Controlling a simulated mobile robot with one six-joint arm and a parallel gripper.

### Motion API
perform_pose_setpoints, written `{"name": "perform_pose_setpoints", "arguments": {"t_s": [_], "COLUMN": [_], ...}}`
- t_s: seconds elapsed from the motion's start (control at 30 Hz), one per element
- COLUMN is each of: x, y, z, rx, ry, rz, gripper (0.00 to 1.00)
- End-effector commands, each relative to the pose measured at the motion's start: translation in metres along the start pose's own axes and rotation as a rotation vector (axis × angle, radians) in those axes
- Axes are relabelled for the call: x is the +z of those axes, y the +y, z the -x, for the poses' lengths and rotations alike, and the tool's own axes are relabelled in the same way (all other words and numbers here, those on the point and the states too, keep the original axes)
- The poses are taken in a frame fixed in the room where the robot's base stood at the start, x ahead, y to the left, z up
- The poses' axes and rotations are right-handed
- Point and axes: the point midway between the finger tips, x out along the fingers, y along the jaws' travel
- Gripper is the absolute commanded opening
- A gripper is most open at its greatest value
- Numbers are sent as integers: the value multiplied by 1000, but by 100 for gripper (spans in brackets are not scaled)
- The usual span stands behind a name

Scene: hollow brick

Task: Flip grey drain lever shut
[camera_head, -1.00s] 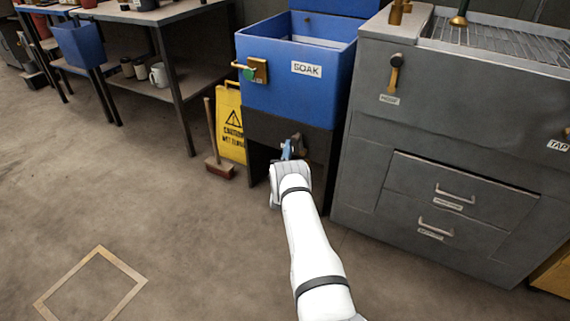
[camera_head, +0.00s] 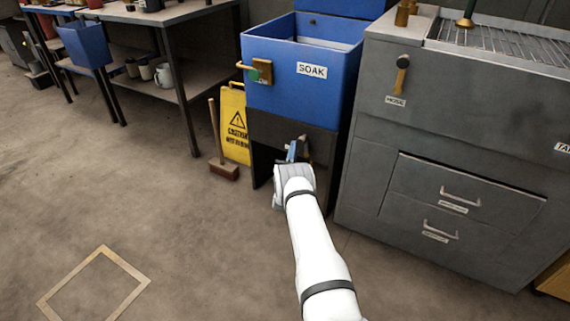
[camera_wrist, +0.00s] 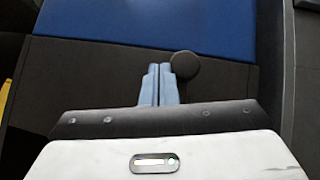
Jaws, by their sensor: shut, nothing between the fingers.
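The drain lever (camera_head: 303,144) is a small dark grey piece on the dark front below the blue SOAK tub (camera_head: 275,85). In the wrist view its round dark knob (camera_wrist: 185,65) is just right of the fingertips; whether they touch cannot be told. My gripper (camera_head: 292,150) has light blue fingers and is in front of the tub's dark base, partly hiding the lever. In the wrist view my gripper (camera_wrist: 158,70) has its two fingers shut together with nothing between them. The lever's lower part and pivot are hidden.
A grey cabinet (camera_head: 375,150) with drawers stands close on the right. A yellow warning sign (camera_head: 236,122) and a broom (camera_head: 218,150) are left of the tub base. A shelf table (camera_head: 178,90) stands further left.

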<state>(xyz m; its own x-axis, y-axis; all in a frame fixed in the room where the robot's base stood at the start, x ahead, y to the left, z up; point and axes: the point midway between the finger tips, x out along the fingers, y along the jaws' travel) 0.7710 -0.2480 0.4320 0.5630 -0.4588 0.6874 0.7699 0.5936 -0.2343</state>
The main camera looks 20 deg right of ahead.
Motion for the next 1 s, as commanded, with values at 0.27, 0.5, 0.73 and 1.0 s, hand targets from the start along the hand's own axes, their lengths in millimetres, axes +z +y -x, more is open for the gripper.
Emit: {"name": "perform_pose_setpoints", "arguments": {"t_s": [0.27,0.5,0.73,1.0], "x": [-2,-12,-3,8], "y": [3,21,48,79], "z": [3,17,41,83], "rx": [1,1,6,3], "ry": [0,-1,1,1], "rz": [-1,-3,-3,-2], "gripper": [0,0,0,0]}}
